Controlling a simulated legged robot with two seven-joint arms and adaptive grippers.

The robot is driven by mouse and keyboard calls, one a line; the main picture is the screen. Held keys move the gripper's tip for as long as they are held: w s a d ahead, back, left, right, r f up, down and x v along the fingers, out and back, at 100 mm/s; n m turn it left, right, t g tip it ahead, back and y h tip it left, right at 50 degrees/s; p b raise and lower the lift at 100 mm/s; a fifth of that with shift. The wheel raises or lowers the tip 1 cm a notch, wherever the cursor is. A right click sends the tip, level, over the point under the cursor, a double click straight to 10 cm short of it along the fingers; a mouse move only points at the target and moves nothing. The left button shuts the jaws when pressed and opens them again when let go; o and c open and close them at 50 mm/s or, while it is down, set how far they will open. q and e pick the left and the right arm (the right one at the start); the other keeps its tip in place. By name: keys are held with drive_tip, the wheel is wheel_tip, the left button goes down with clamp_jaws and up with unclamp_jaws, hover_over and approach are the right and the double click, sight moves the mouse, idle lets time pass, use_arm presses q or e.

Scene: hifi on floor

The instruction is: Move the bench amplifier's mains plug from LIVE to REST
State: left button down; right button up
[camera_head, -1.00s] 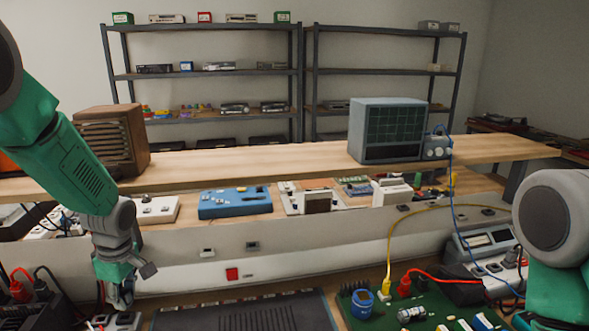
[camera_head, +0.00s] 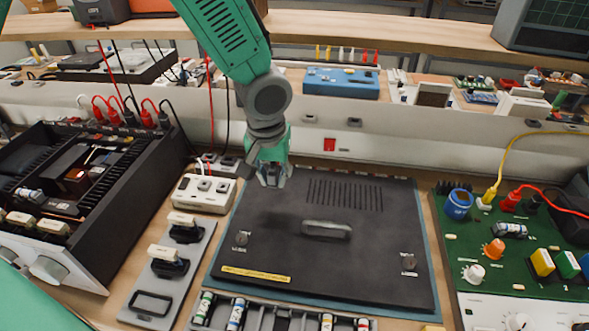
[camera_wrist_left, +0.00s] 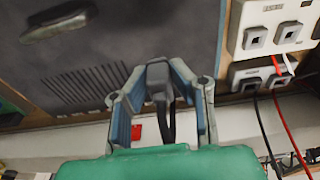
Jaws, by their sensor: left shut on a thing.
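My left gripper (camera_head: 273,180) is above the back edge of a black lid with a handle (camera_head: 326,230). In the left wrist view the gripper (camera_wrist_left: 157,72) is shut on a dark plug (camera_wrist_left: 159,80) with a black cable trailing from it. The plug is apart from the sockets. A white socket block (camera_head: 203,193) stands left of the gripper, and it also shows at the top right of the wrist view (camera_wrist_left: 262,14). A grey socket strip (camera_wrist_left: 262,74) lies beside it. I cannot read LIVE or REST there. My right gripper is not in view.
An open black amplifier chassis (camera_head: 143,205) stands at left with red and black leads. A grey panel (camera_head: 168,262) with white-handled switches lies beside it. A green circuit board (camera_head: 540,235) is at right. A low wall (camera_head: 400,140) runs behind the bench.

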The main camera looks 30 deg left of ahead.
use_arm(q)
drive_tip(key=w+a+n+p, duration=0.1)
drive_tip(key=w+a+n, duration=0.1)
drive_tip(key=a+n, duration=0.4)
drive_tip(key=w+a+r+n+g+p, duration=0.1)
drive_tip(key=w+a+n, duration=0.1)
drive_tip(key=a+n, duration=0.4)
drive_tip(key=w+a+n+g+y+p, duration=0.1)
drive_tip(key=w+a+n+p, duration=0.1)
drive_tip(key=a+n, duration=0.4)
drive_tip(key=shift+w+r, duration=0.2)
drive_tip(key=shift+w, duration=0.4)
wheel_tip(320, 180, down, 3)
drive_tip(key=b, duration=0.3)
drive_tip(key=shift+d, duration=0.15)
drive_tip(key=shift+f+b, duration=0.8)
drive_tip(key=shift+f, duration=0.05)
drive_tip(key=shift+s+p, duration=0.1)
drive_tip(key=shift+p, duration=0.3)
drive_tip(key=shift+f, duration=0.8)
